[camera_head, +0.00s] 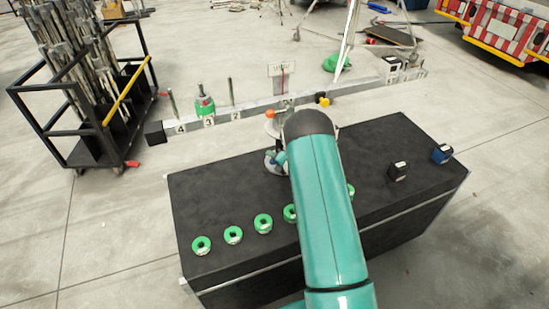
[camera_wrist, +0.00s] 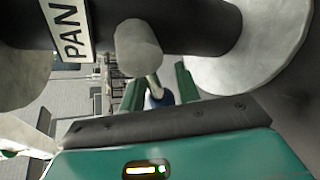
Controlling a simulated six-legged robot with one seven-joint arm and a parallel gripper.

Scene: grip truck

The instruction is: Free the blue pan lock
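In the wrist view, the blue pan lock (camera_wrist: 164,98) shows as a small blue piece at the end of a grey stem, partly hidden by my gripper. My gripper's (camera_wrist: 158,88) two green fingers stand apart on either side of it, with gaps visible. A dark cylinder with a white PAN label (camera_wrist: 71,28) and a grey rounded knob (camera_wrist: 138,47) lie close above the fingers. In the head view, the metal camera head (camera_head: 272,160) stands on the black case, partly hidden by my teal arm. A small blue part (camera_head: 281,158) shows beside the arm. My gripper is hidden there.
The black case top (camera_head: 225,190) carries several green rings (camera_head: 233,235) in front and dark blocks (camera_head: 397,171) at right. Behind it a numbered rail (camera_head: 245,110) holds posts. A black cart of poles (camera_head: 90,90) stands at left.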

